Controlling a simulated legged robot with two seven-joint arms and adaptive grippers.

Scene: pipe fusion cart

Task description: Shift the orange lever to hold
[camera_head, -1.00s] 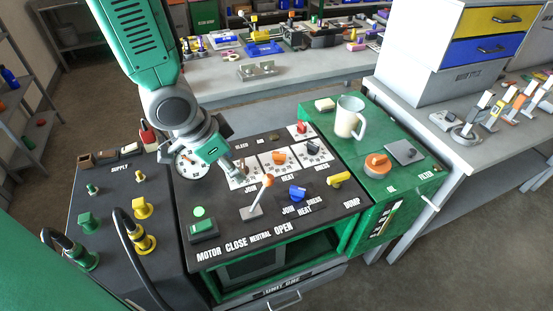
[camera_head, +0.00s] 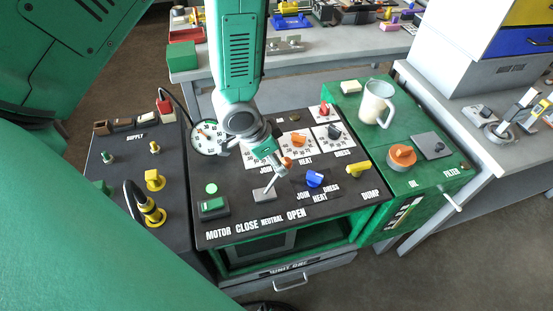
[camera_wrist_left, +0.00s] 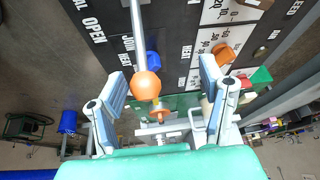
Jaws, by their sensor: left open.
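The orange lever is a grey shaft with an orange ball knob (camera_head: 287,163), rising tilted from a grey base plate (camera_head: 263,195) on the dark panel. The base stands behind the CLOSE, NEUTRAL and OPEN labels; I can read no "hold" label. My left gripper (camera_head: 279,165) is at the knob, its fingers small and partly hidden in the head view. In the left wrist view the gripper (camera_wrist_left: 163,75) is open, with the orange ball (camera_wrist_left: 146,85) between its spread fingers, nearer the left one. Contact with the knob cannot be told. My right gripper is not in view.
A blue knob (camera_head: 314,179) and a yellow knob (camera_head: 353,186) stand to the lever's right. Dials with an orange knob (camera_head: 298,140) lie behind. A green button box (camera_head: 213,206) is at left. A white jug (camera_head: 377,103) stands on the green cabinet.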

